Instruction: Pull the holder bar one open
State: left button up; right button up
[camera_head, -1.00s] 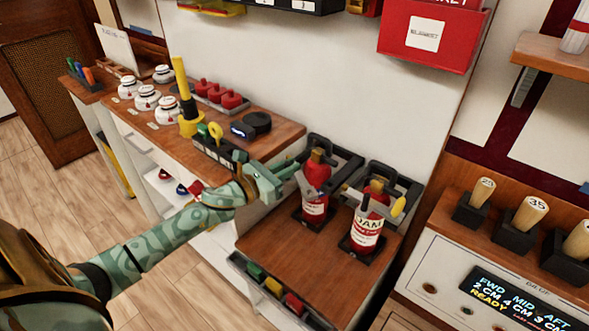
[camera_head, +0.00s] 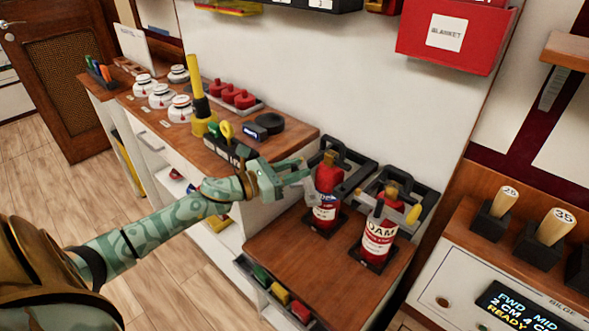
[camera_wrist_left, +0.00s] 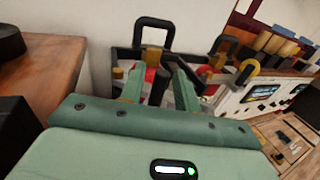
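Two red fire extinguishers stand upright in black holders on the wooden top: the left one (camera_head: 325,205) and the right one (camera_head: 378,236). A grey bar (camera_head: 313,193) shows at the front of the left holder. It is partly behind my gripper, and I cannot tell its full extent. My left gripper (camera_head: 303,171) is just left of the left extinguisher's neck. Its fingers point at that holder. In the left wrist view my gripper's two fingers (camera_wrist_left: 160,88) are apart, with red and dark parts beyond them. I cannot tell whether they touch the bar. My right gripper is out of view.
A yellow knob (camera_head: 413,214) sticks out at the right holder. The wooden shelf (camera_head: 290,135) with a tall yellow-and-black post (camera_head: 198,95) lies behind my left forearm. A red blanket box (camera_head: 452,38) hangs on the wall above. The front of the extinguisher top is clear.

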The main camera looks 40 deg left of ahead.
pick_arm(q)
jog(key=p+v, duration=0.2)
jog(key=v, duration=1.4)
jog(key=shift+s, duration=0.15)
